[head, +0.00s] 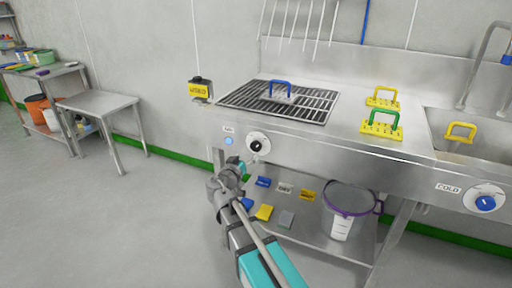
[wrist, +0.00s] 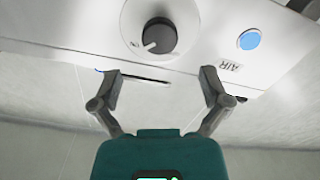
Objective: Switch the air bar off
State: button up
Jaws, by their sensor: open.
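The black air knob (head: 256,146) sits on a round white dial on the steel bench's front panel. In the wrist view the knob (wrist: 159,36) is above and beyond my fingertips, its white mark pointing lower left towards small lettering I cannot read surely. Beside it are a blue round lamp (head: 229,141) and an AIR label (head: 229,129); the wrist view shows the lamp (wrist: 249,39) and the label upside down (wrist: 230,66). My gripper (wrist: 160,78) is open and empty, just short of the knob, not touching it. In the head view my arm partly hides the panel's lower edge.
A grate (head: 310,106) with a blue-handled brush lies on the bench top. A COLD knob (head: 485,203) is far right. Below, a shelf holds a purple-rimmed bucket (head: 343,222) and coloured pads. Open floor lies left, before a small steel table (head: 97,102).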

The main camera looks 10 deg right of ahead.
aim_at(255, 148)
jog(key=shift+x, duration=3.9)
jog(key=c, duration=1.2)
jog(key=shift+o, duration=0.2)
